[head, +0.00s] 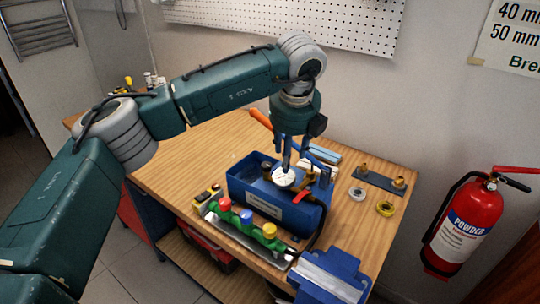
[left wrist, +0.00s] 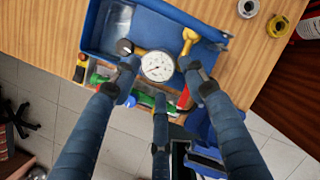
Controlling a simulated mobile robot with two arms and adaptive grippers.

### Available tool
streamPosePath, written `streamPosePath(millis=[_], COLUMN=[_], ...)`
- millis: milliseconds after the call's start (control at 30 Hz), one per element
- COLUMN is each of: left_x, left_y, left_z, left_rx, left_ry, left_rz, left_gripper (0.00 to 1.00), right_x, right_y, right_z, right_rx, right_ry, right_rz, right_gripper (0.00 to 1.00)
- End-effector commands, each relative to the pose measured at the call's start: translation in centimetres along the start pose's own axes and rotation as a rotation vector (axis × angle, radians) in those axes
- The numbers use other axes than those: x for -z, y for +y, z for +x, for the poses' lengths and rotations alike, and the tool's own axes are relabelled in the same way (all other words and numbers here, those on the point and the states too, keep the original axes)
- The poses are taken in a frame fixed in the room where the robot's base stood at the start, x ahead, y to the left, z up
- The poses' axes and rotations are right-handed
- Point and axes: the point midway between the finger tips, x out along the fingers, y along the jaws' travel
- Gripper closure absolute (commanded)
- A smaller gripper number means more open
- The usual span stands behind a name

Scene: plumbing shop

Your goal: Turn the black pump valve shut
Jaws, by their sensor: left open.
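The blue pump tank (head: 240,188) stands on the wooden bench, with a round white gauge (head: 284,177) on it. The gauge also shows in the left wrist view (left wrist: 158,66). A small black knob (left wrist: 125,46), apparently the pump valve, sits just left of the gauge on a brass pipe; in the head view it is small and hard to make out. My left gripper (head: 286,163) points down above the tank. Its fingers (left wrist: 160,78) are spread open around the gauge area with nothing between them. The left fingertip appears close below the knob; contact cannot be told. My right gripper is out of view.
A brass fitting (left wrist: 188,42) rises right of the gauge. A green manifold with coloured knobs (head: 246,217) lies in front of the tank, and a blue vise (head: 330,276) at the front right. Rings and fittings lie on the right. A fire extinguisher (head: 466,222) hangs beyond.

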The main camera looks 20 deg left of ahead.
Motion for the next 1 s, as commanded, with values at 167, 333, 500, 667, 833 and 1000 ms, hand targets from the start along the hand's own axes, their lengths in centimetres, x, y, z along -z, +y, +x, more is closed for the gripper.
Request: streamPosePath(millis=[167,333,500,667,833,1000], left_x=[-3.5,-3.9,-4.1,-4.3,-4.4,-4.4], left_y=[3.3,3.7,4.1,4.3,4.5,4.6], left_z=[-1.9,-0.4,2.7,5.6,7.7,8.6], left_rx=[-0.108,-0.117,-0.117,-0.114,-0.112,-0.111], left_ry=[-0.09,-0.092,-0.09,-0.09,-0.091,-0.092], left_rz=[-0.085,-0.09,-0.088,-0.086,-0.086,-0.085], left_gripper=[0.57,0.57,0.57,0.57,0.57,0.57], right_x=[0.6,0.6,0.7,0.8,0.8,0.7], right_y=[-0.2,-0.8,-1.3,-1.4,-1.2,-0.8], right_z=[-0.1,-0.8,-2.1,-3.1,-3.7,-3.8], right_rx=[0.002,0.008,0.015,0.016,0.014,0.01], right_ry=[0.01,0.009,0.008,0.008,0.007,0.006], right_rz=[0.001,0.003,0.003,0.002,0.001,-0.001], right_gripper=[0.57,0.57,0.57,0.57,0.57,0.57])
